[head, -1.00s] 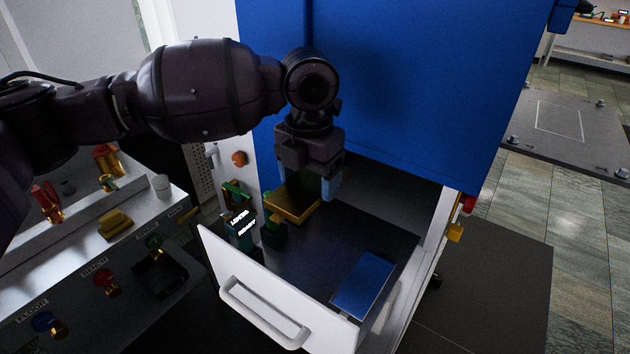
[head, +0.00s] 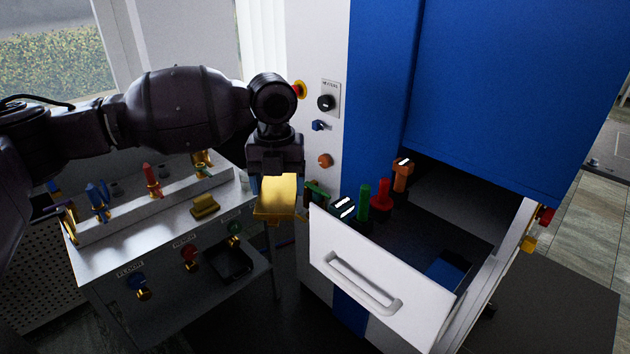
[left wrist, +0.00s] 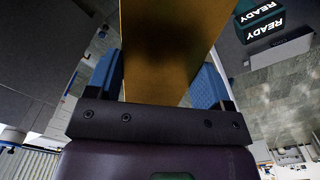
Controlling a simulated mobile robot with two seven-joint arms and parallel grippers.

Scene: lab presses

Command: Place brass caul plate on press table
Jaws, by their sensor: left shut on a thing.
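The brass caul plate (head: 278,199) is a gold-coloured flat plate. My left gripper (head: 277,178) is shut on it and holds it in the air, left of the press's white front panel and right of the grey bench. In the left wrist view the plate (left wrist: 165,45) stands out between the two blue finger pads; its far end is cut off by the picture's top. The dark press table (head: 425,225) lies behind the white panel, under the blue press body, partly hidden by that panel. The plate is apart from it. My right gripper is not in view.
The white panel (head: 375,255) with a handle fronts the press table. Green, red and orange levers (head: 383,196) stand at its left side, near a green block with white lettering (head: 344,208). A blue plate (head: 449,268) lies on the table. The bench (head: 160,230) holds knobs and a brass block (head: 205,207).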

